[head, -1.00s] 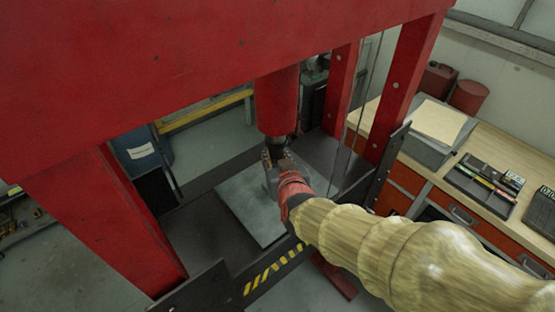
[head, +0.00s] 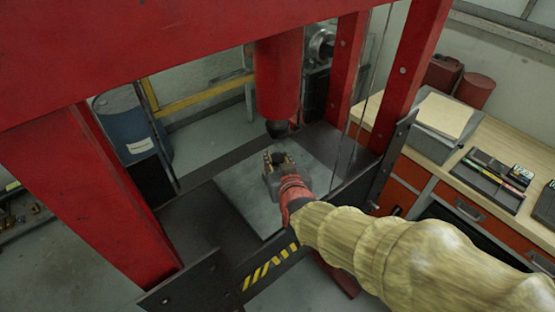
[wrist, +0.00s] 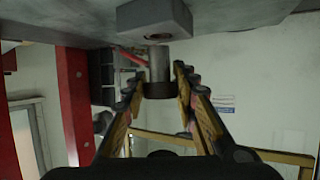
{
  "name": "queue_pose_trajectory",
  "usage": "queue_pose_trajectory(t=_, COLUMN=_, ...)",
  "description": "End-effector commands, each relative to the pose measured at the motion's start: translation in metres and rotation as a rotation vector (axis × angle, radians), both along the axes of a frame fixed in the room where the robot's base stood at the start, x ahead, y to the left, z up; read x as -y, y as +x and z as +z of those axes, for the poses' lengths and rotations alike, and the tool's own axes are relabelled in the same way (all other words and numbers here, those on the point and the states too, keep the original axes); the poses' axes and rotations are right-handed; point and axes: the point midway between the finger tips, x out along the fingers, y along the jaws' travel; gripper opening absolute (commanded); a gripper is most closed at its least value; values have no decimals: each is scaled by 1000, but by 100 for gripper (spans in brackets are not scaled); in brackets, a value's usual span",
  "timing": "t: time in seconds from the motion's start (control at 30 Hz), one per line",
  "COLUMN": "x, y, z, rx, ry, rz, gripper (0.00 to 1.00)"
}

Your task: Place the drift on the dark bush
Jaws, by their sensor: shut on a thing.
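In the wrist view, a pale metal cylinder with a dark band (wrist: 161,88) sits between the two fingers of my gripper (wrist: 162,80). I take the held part to be the drift; I cannot tell where the drift ends and the dark bush begins. The cylinder's other end meets a grey block (wrist: 154,20) against a grey plate. In the head view my gripper (head: 281,163) is low over the press bed, its fingers around a small dark piece. The grey block (head: 269,181) shows beside the fingers, partly hidden by my wrist.
The red press ram (head: 278,80) hangs above my gripper, with a gap between them. Red press posts (head: 85,195) stand on both sides. The grey bed plate (head: 245,200) is otherwise clear. A workbench (head: 500,150) with trays is at the right.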

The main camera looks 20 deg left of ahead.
Motion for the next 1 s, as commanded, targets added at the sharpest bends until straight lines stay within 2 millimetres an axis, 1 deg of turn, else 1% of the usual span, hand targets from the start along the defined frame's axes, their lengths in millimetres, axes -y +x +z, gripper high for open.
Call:
queue_pose_trajectory(t=0.17, x=0, y=0, z=0, rx=2, ry=1, rz=0, gripper=0)
queue_pose_trajectory(t=0.77, x=0, y=0, z=-12, rx=2, ry=1, rz=0, gripper=0)
queue_pose_trajectory(t=0.8, x=0, y=0, z=-11, rx=2, ry=1, rz=0, gripper=30)
queue_pose_trajectory(t=1.0, x=0, y=0, z=-11, rx=2, ry=1, rz=0, gripper=42)
